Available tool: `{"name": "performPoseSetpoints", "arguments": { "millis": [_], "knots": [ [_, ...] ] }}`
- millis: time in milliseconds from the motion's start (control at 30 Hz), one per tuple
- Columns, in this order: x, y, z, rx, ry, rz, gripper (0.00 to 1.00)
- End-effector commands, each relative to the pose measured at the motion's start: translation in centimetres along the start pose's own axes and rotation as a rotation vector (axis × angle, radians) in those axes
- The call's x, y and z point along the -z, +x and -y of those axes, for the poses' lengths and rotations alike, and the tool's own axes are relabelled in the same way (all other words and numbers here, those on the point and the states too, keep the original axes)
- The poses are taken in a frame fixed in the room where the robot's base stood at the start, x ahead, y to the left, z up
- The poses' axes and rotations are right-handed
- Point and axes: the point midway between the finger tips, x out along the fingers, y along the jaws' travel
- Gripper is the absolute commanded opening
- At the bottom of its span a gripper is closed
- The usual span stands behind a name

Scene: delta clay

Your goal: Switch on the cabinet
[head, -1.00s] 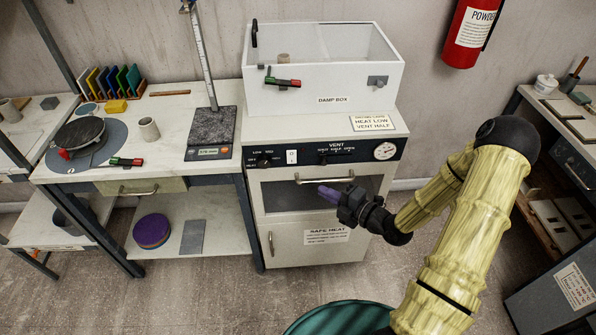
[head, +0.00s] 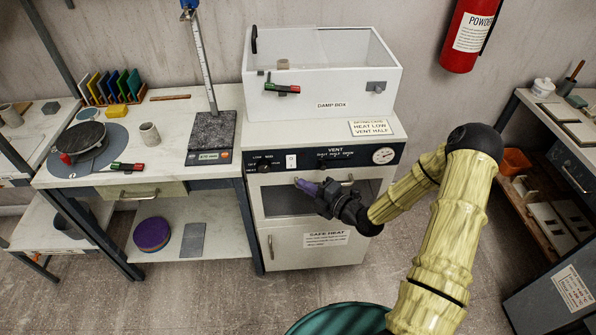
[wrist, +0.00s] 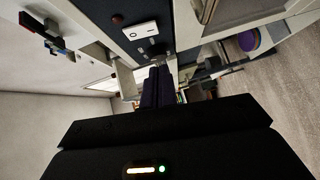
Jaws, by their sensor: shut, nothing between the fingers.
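The cabinet (head: 318,254) is a white unit with a dark control panel along its top front. Its white rocker switch (head: 291,161) sits on the panel between a left knob (head: 264,165) and the vent knob (head: 322,166). In the wrist view the switch (wrist: 140,30) shows large, marked 0 and I, above the fingers. My gripper (head: 300,183) is shut and empty, with purple fingers just below the panel and a little right of the switch. In the wrist view the fingertips (wrist: 156,72) are closed together, apart from the switch.
A white damp box (head: 320,85) stands on the cabinet, with a red and green clip (head: 283,88) on its front. A handle (head: 345,180) crosses the cabinet's windowed door close to my gripper. A worktable (head: 165,105) adjoins on the left. A green bin (head: 340,318) stands in front.

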Motion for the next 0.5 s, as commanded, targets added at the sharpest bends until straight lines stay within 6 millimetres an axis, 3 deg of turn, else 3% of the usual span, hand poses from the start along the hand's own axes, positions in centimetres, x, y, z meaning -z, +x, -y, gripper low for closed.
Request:
{"name": "performPoseSetpoints", "arguments": {
  "millis": [167,500],
  "knots": [
    [0.0,3.2,-0.2,-0.001,0.002,0.0,0.0],
    [-2.8,5.4,-0.1,-0.001,0.001,0.002,0.0]
  ]
}}
